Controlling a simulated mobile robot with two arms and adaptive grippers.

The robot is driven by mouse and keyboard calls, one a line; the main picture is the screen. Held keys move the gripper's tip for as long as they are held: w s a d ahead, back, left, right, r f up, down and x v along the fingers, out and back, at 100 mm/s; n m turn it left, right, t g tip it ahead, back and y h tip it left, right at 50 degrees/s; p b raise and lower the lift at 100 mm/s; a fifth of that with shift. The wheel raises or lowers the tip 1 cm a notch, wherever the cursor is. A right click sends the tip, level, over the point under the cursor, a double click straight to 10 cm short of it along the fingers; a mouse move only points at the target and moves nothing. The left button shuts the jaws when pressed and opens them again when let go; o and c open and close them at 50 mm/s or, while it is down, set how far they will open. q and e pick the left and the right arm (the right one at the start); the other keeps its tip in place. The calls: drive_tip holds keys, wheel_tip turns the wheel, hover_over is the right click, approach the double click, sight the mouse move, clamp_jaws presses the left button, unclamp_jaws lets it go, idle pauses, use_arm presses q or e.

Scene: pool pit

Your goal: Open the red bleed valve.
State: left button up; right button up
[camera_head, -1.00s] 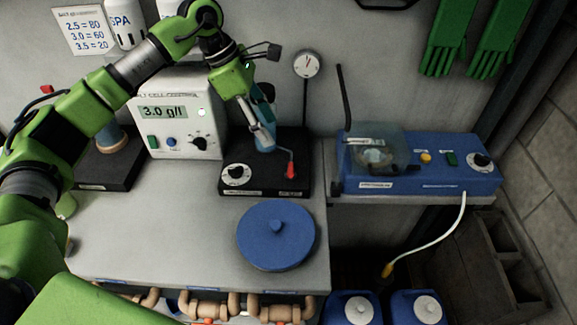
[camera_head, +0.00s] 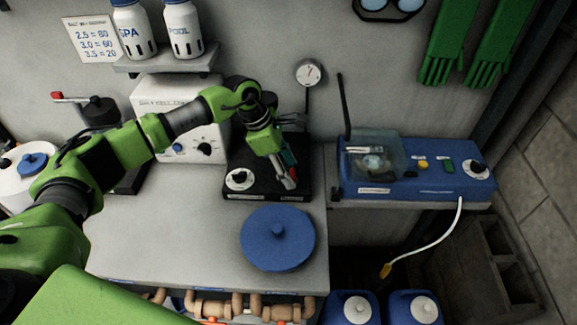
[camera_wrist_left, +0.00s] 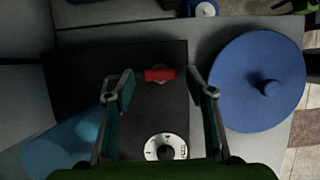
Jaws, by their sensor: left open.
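The red bleed valve handle (camera_wrist_left: 160,74) shows in the left wrist view as a short red bar on the black base (camera_wrist_left: 80,70). It lies between the two fingertips of my left gripper (camera_wrist_left: 160,88), with a gap on each side. In the head view my left gripper (camera_head: 287,180) points down over the front right of the black base (camera_head: 262,188) and mostly hides the handle. The gripper is open and holds nothing. A white dial (camera_wrist_left: 166,148) sits on the base, nearer the wrist camera. My right gripper is in neither view.
A blue round lid (camera_head: 278,240) lies on the counter (camera_head: 170,235) in front of the base. The white salt cell control box (camera_head: 165,100) stands behind my left arm. A blue device (camera_head: 440,178) stands to the right. The counter left of the lid is clear.

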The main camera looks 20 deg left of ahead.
use_arm(q)
drive_tip(key=c, duration=1.1)
